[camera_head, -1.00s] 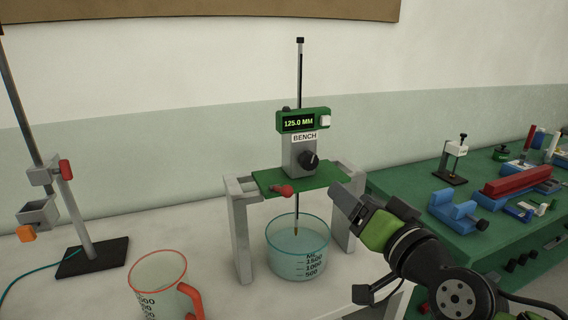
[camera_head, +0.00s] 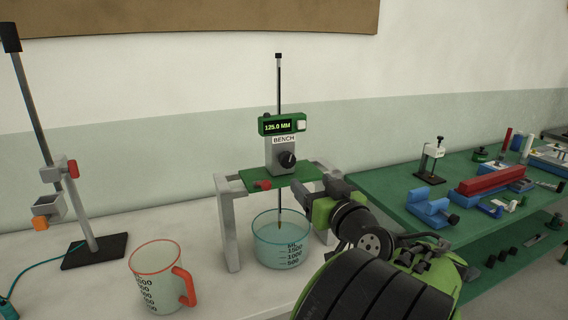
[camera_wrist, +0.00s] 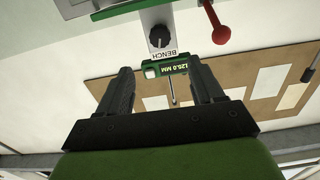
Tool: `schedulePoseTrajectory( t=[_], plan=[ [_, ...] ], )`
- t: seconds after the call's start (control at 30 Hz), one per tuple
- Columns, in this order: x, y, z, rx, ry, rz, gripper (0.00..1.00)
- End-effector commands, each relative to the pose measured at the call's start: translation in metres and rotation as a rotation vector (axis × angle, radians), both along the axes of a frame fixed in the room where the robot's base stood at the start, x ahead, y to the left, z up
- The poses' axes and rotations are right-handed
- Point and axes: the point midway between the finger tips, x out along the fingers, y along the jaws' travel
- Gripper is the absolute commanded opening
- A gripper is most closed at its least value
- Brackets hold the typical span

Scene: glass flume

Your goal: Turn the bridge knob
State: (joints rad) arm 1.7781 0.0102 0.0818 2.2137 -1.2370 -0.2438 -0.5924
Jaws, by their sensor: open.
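The bridge is a green plate (camera_head: 300,174) on grey legs over a glass beaker. On it stands a grey block labelled BENCH with a round black knob (camera_head: 288,159) and a green display (camera_head: 277,126) reading 125.0 MM. A red-tipped handle (camera_head: 262,185) sticks out at the plate's front edge. My gripper (camera_head: 301,188) is at the plate's front right, below the black knob. In the wrist view, upside down, my gripper (camera_wrist: 160,68) has its fingers apart and nothing between them; the black knob (camera_wrist: 160,37) and red handle (camera_wrist: 215,22) show beyond.
The beaker (camera_head: 281,242) stands under the bridge with a thin rod in it. A red-rimmed jug (camera_head: 158,278) and a clamp stand (camera_head: 94,252) are at left. A green table (camera_head: 400,182) with blue and red fixtures is at right. White bench top is free between jug and stand.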

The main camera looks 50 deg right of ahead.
Motion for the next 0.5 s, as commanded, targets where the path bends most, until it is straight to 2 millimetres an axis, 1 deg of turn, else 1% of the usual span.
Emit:
schedulePoseTrajectory(
  t=[0.03,0.3,0.4,0.5],
  plan=[
    [0.012,-0.006,0.002,-0.001,-0.001,0.006,0.67],
    [0.071,-0.04,0.003,0.001,-0.003,0.007,0.67],
    [0.089,-0.05,0.002,0.002,-0.005,0.006,0.67],
    [0.1,-0.058,0.002,0.001,-0.003,0.004,0.67]
  ],
)
